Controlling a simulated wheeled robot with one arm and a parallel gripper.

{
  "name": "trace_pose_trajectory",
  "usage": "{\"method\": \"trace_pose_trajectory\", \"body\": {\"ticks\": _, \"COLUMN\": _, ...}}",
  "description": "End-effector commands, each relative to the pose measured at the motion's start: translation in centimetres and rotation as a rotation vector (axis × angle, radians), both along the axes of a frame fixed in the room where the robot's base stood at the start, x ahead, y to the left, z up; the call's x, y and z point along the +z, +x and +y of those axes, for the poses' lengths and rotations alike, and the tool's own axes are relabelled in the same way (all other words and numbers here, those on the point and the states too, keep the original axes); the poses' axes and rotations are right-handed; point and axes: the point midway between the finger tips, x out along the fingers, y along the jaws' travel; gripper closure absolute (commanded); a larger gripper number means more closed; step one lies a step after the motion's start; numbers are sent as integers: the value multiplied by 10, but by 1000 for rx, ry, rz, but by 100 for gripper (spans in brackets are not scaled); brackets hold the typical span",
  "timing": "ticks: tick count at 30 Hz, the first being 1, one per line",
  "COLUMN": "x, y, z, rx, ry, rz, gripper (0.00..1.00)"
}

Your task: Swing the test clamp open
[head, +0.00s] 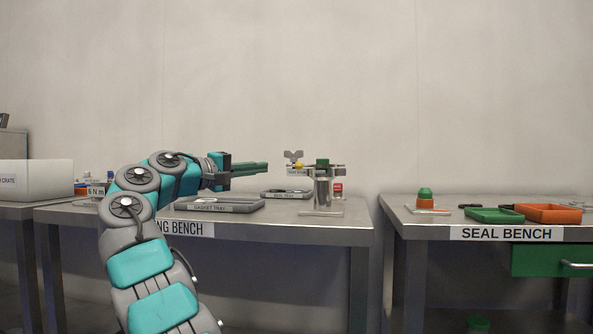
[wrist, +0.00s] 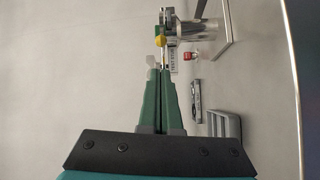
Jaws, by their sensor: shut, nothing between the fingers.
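The test clamp (head: 322,188) stands upright on the bench, a metal cylinder on a flat base with a green block on top. A yellow knob (head: 299,166) and a wing-shaped piece (head: 293,155) show at its left side. The wrist view shows the yellow knob (wrist: 159,42) just beyond my fingertips, with the clamp's metal body (wrist: 195,30) to its right. My gripper (head: 267,168) is shut and empty, level and pointing right at the clamp. Its green fingers (wrist: 163,70) are together in the wrist view. A small gap to the knob shows in the head view.
A grey gasket tray (head: 220,205) lies below my gripper, with another tray (head: 287,194) behind. A small red-topped item (head: 338,189) is beside the clamp. The seal bench (head: 405,208) at right holds a green tray (head: 494,215) and an orange tray (head: 548,214). A gap separates the benches.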

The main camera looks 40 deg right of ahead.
Motion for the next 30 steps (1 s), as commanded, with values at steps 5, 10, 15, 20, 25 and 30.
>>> {"method": "trace_pose_trajectory", "body": {"ticks": 5, "x": 0, "y": 2, "z": -19, "rx": 1, "ry": 0, "rz": 1, "gripper": 100}}
{"method": "trace_pose_trajectory", "body": {"ticks": 10, "x": 2, "y": 4, "z": -49, "rx": 0, "ry": 1, "rz": 0, "gripper": 100}}
{"method": "trace_pose_trajectory", "body": {"ticks": 15, "x": 5, "y": 5, "z": -76, "rx": 0, "ry": 0, "rz": 1, "gripper": 100}}
{"method": "trace_pose_trajectory", "body": {"ticks": 20, "x": 5, "y": 6, "z": -93, "rx": 0, "ry": 1, "rz": 4, "gripper": 100}}
{"method": "trace_pose_trajectory", "body": {"ticks": 25, "x": 6, "y": 6, "z": -98, "rx": 0, "ry": 0, "rz": 3, "gripper": 100}}
{"method": "trace_pose_trajectory", "body": {"ticks": 30, "x": 6, "y": 6, "z": -98, "rx": 1, "ry": 0, "rz": 3, "gripper": 100}}
